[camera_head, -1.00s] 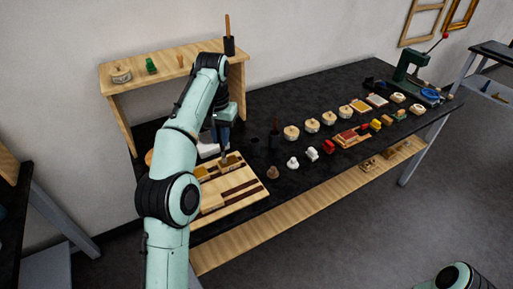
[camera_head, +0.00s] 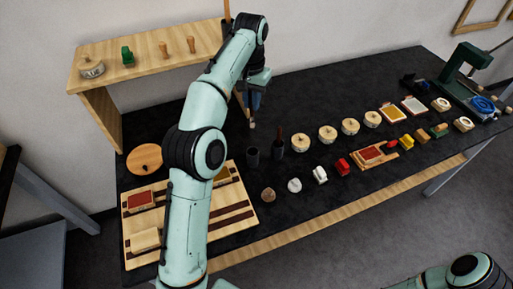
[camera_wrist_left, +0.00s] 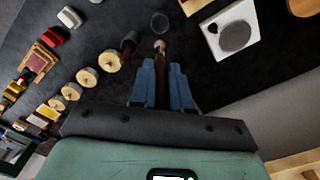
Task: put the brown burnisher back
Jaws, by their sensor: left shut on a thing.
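My left gripper (camera_head: 256,100) is shut on the brown burnisher, held upright above the black bench near the shelf's right end. In the head view only the burnisher's pale tip (camera_head: 252,125) shows clearly below the fingers. In the left wrist view the blue fingers (camera_wrist_left: 162,84) clasp its brown shaft (camera_wrist_left: 160,58), tip pointing away. A dark empty-looking cup (camera_head: 253,155) stands in front of the gripper; it also shows in the wrist view (camera_wrist_left: 160,22). Next to it, another dark cup (camera_head: 279,150) holds a brown-handled tool. My right gripper is out of frame.
A wooden shelf (camera_head: 150,55) stands behind my left arm. A striped wooden board (camera_head: 232,213) lies at front left, partly hidden by my arm. Several cream round pots (camera_head: 300,142) and small coloured items line the bench to the right.

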